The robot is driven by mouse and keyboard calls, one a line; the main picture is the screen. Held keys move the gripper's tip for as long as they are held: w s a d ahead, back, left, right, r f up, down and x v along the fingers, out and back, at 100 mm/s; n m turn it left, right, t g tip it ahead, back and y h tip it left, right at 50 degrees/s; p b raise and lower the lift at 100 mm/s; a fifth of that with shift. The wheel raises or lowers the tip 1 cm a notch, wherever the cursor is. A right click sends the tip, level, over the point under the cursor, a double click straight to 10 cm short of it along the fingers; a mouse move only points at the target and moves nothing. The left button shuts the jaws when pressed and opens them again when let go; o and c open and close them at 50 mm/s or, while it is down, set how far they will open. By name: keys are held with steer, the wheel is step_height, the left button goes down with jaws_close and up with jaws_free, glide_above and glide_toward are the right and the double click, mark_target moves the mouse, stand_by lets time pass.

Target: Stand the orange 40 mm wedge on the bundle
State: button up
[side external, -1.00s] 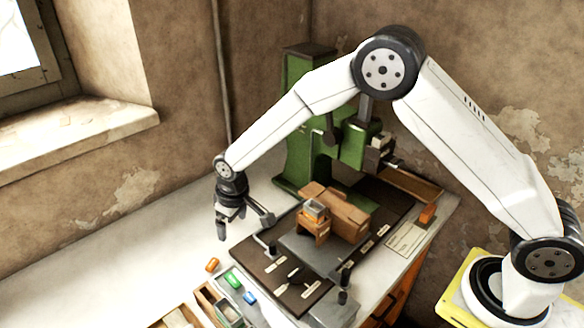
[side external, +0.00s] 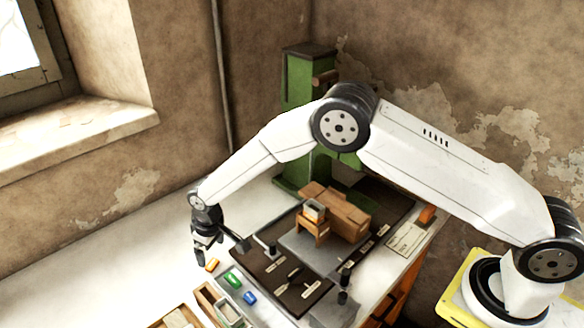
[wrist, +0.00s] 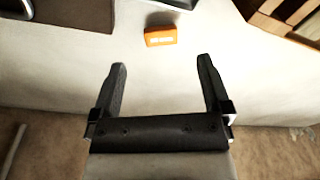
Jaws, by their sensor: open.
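The orange wedge (side external: 212,264) lies on the pale bench top, left of the green and blue pieces. It also shows in the wrist view (wrist: 160,36), just beyond the fingertips and roughly centred between them. My gripper (side external: 200,261) points down close beside the wedge. In the wrist view its two fingers (wrist: 161,62) are spread, with only bench between them. A small pale block with a brown band (side external: 314,209) sits on a little wooden stand (side external: 308,230) on the press; it may be the bundle, but I cannot tell for sure.
A green piece (side external: 232,281) and a blue piece (side external: 250,297) lie right of the wedge. Wooden trays (side external: 207,303) stand in front. The dark press board (side external: 268,270) and green press (side external: 298,100) are behind. The bench to the left is clear.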

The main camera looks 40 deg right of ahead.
mark_target(212, 264)
steer(key=shift+f, duration=0.2)
steer(key=shift+w+a+f, duration=0.1)
steer(key=shift+w+f, duration=0.1)
steer(key=shift+f, duration=1.05)
steer(key=shift+w+a+f, duration=0.1)
steer(key=shift+w+f, duration=0.05)
steer(key=shift+f, duration=1.1)
jaws_close()
steer(key=shift+r, duration=0.15)
